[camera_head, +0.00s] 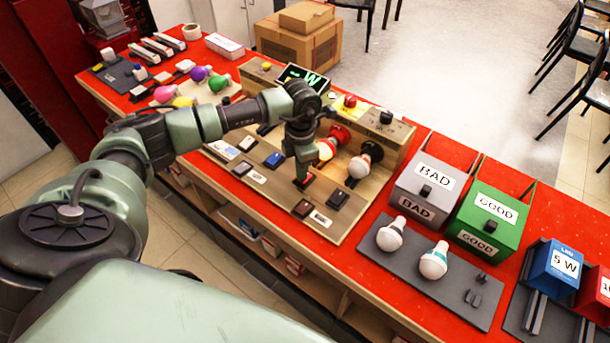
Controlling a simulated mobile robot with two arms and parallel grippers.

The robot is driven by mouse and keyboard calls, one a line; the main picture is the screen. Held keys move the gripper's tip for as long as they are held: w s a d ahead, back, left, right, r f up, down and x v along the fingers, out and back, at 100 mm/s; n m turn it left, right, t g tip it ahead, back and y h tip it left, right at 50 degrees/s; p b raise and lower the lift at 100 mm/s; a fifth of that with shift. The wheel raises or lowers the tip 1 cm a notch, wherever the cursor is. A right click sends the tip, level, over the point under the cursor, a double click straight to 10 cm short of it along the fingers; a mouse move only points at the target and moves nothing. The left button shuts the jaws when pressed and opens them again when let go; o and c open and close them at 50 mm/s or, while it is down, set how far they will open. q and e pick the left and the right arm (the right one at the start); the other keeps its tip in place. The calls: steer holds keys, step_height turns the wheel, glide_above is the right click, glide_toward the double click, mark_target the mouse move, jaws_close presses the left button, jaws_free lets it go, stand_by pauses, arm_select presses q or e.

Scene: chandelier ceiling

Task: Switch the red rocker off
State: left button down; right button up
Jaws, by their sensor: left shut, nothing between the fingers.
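My left gripper (302,176) points down over the wooden switch board (262,185), its fingers closed and empty. Its tips are at a small rocker with a red edge (312,178), which they mostly hide. I cannot tell whether the tips touch it or which way it is tilted. Other rockers sit around it: a blue one (274,160), a dark brown one (302,208) and a black one (338,199). Behind the gripper, a bulb (326,150) in a red socket (340,134) glows orange. My right gripper is out of view.
A white bulb (359,166) in a dark socket stands close right of the gripper. Further right are two loose bulbs on a grey mat (379,250), a grey BAD box (413,190) and a green GOOD box (479,227). Coloured bulbs lie at the left.

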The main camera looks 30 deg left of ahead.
arm_select(q)
steer(key=shift+s+f+b, duration=0.1)
steer(key=shift+f+b, duration=0.2)
steer(key=shift+f, duration=0.05)
steer(key=shift+r, duration=0.15)
steer(key=shift+r+p, duration=0.8)
steer(key=shift+r, duration=0.1)
steer(key=shift+r+p, duration=1.45)
steer(key=shift+r, duration=1.05)
steer(key=shift+d+f, duration=0.1)
